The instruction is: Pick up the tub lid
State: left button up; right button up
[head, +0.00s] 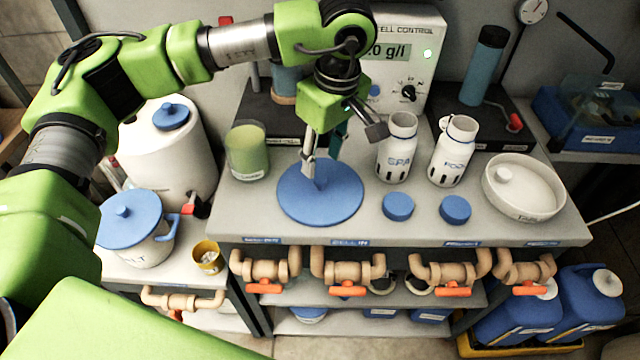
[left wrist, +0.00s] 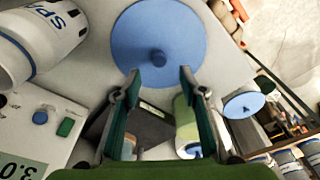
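The tub lid, a flat blue disc with a small knob (head: 335,203), lies on the grey bench top, left of its middle. In the left wrist view the lid (left wrist: 160,28) shows whole at the top, its knob (left wrist: 158,58) in the middle. My left gripper (head: 318,166) points down over the lid in the head view. In the left wrist view its two fingers (left wrist: 160,76) are apart, with the knob just beyond the tips and nothing held. Whether the tips touch the lid I cannot tell. My right gripper is not in view.
An open white tub (head: 545,207) stands at the bench's right end. Two white bottles (head: 397,160) stand right of the lid, with two small blue caps (head: 398,206) in front. A green-filled jar (head: 247,155) stands to its left. A meter (head: 395,75) stands behind.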

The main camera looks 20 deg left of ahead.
aim_at(320, 178)
pick_arm(q)
jog(key=shift+w+a+f, duration=0.1)
jog(key=shift+f, duration=0.5)
jog(key=f+p, duration=0.1)
jog(key=f, duration=0.3)
jog(key=shift+w+a+f+p, duration=0.2)
jog(key=shift+f+p, duration=0.1)
jog(key=shift+p, duration=0.1)
grip_shut()
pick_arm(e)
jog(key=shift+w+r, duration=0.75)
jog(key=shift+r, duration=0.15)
